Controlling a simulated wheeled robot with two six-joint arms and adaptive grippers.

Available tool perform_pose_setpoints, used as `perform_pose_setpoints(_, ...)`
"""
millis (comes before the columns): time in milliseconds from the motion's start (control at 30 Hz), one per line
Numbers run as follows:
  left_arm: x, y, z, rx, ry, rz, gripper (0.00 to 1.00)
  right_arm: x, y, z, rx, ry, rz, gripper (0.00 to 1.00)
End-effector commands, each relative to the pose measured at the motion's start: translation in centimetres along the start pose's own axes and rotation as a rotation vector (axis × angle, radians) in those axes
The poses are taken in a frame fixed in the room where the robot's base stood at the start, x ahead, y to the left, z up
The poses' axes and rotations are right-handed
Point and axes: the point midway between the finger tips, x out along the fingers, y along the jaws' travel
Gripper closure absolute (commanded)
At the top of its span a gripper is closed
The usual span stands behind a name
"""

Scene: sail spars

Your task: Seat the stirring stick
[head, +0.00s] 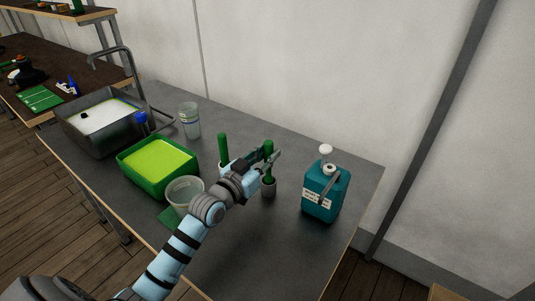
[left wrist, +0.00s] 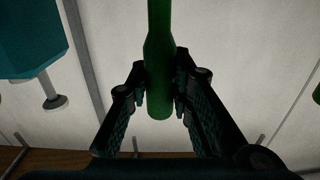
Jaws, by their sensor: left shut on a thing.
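A green stirring stick (head: 268,147) stands about upright over a small grey cup-like holder (head: 269,188) on the grey bench. My left gripper (head: 270,160) is shut on this stick, which also shows between the fingers in the left wrist view (left wrist: 159,50). The stick's lower part meets the holder's mouth in the head view, but I cannot tell how deep it sits. A second green stick (head: 222,146) stands upright to the left, its foot partly hidden behind my arm. My right gripper is not in view.
A teal jug (head: 322,192) stands close on the right; it shows upside down in the left wrist view (left wrist: 28,38). A green bin (head: 147,178), a clear tub (head: 180,192), a clear cup (head: 189,119) and a sink (head: 72,128) are left. The bench's front right is clear.

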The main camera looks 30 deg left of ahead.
Motion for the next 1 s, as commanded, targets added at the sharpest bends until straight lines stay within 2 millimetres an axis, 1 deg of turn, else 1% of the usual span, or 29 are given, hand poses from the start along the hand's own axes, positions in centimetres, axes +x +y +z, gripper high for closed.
perform_pose_setpoints(800, 0.0, 0.0, 2.6, 0.000, 0.000, 0.000, 1.00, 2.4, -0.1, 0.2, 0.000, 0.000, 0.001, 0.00)
perform_pose_setpoints(1000, 0.0, 0.0, 2.7, 0.000, 0.000, 0.000, 1.00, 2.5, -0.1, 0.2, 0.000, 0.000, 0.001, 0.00)
